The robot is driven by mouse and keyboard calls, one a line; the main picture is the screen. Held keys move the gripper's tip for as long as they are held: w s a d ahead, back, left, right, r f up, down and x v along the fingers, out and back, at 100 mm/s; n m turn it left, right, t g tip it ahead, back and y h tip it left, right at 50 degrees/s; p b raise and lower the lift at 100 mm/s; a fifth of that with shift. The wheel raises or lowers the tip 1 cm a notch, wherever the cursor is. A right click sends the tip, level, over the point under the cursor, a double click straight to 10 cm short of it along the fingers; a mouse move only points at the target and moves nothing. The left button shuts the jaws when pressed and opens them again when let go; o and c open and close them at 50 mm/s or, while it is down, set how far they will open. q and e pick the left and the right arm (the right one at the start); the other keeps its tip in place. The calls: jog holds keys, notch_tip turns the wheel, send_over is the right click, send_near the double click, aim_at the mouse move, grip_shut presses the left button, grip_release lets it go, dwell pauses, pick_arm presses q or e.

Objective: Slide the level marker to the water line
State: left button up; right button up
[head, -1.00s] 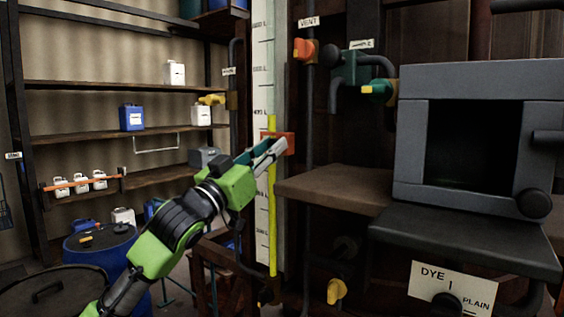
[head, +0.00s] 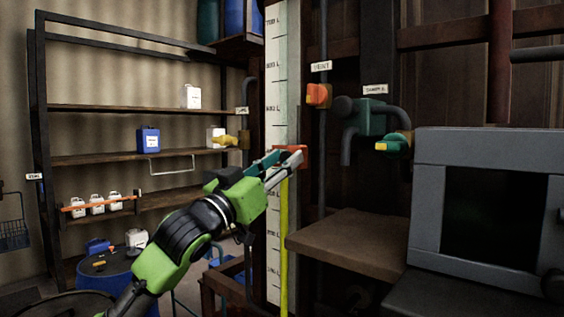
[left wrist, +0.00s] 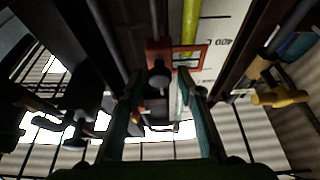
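The level marker (head: 291,156) is an orange-red slider across the tall white scale (head: 280,80). In the left wrist view its red frame (left wrist: 190,57) surrounds the gauge strip, with a dark knob beside it. The yellow-green liquid column (head: 284,240) rises from below to the marker; I see no yellow above it. In the left wrist view, which is upside down, the column (left wrist: 190,20) ends around the frame. Fingers partly hide the marker in the head view. My right gripper is out of view.
An orange vent valve (head: 318,95) and a green sample valve (head: 370,117) sit right of the scale. A brown ledge (head: 345,243) and a grey box (head: 425,200) stand at right. Shelves (head: 100,158) with jugs and a blue barrel (head: 100,268) are at left.

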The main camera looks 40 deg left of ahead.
pick_arm(q)
jog(key=shift+s+f, duration=0.1)
jog(key=shift+s, duration=0.05)
jog(key=v, duration=1.1)
jog(key=shift+s, duration=0.4)
jog(key=shift+a+f, duration=0.1)
jog(key=shift+a, duration=0.1)
dwell(0.3)
